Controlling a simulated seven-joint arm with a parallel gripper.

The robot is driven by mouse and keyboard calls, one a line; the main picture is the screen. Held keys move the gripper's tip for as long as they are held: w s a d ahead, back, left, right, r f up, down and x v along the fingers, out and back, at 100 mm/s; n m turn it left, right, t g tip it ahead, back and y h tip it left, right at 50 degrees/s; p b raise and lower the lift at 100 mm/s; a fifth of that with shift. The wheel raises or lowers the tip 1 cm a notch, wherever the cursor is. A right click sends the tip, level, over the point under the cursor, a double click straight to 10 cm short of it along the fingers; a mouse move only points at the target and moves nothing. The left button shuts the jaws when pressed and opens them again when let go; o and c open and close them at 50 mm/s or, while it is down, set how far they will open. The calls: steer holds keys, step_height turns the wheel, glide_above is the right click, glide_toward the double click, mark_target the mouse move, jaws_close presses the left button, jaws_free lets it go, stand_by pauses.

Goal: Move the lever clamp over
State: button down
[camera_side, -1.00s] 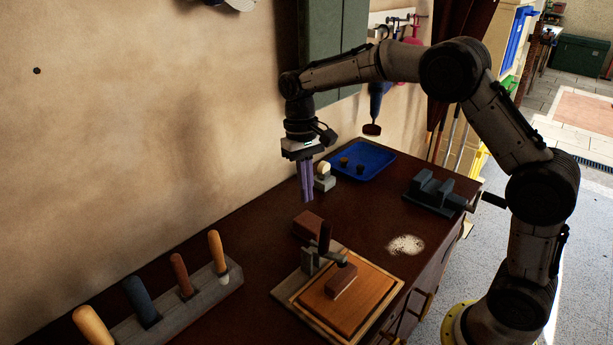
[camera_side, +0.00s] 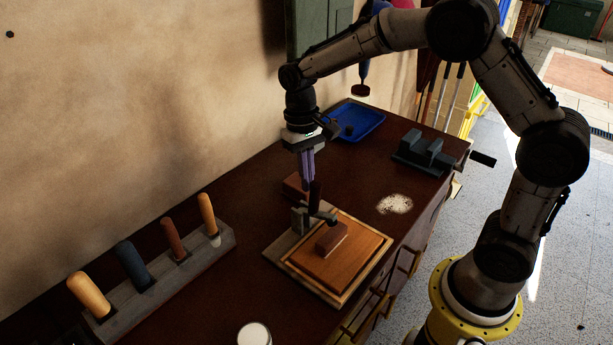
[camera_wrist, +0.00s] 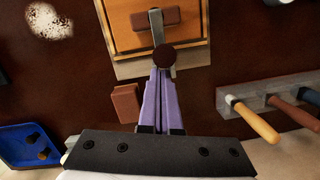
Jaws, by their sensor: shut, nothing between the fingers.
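The lever clamp (camera_side: 301,218) stands at the back edge of a wooden board (camera_side: 350,268), with its dark handle (camera_side: 316,194) upright and its arm reaching over a brown block (camera_side: 331,239) on the board. In the wrist view, the handle's round top (camera_wrist: 164,58) is just beyond my fingertips, and the clamp's grey arm (camera_wrist: 155,22) runs from it toward the block. My gripper (camera_side: 309,187) points down with its purple fingers shut and empty, close to the handle top. The wrist view also shows my gripper (camera_wrist: 161,76). Whether the fingers touch the handle is unclear.
A second brown block (camera_side: 292,186) lies behind the clamp, close to my fingers. A rack of handled tools (camera_side: 165,275) stands at left, a blue tray (camera_side: 357,122) and a vise (camera_side: 424,150) at the back right. A white round object (camera_side: 254,334) sits at the front.

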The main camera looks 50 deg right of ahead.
steer(key=shift+s+f+t, duration=0.2)
steer(key=shift+s+t, duration=1.1)
steer(key=shift+t, duration=0.1)
steer(key=shift+s+f, duration=0.3)
steer(key=shift+s, duration=0.35)
steer(key=shift+w, duration=0.1)
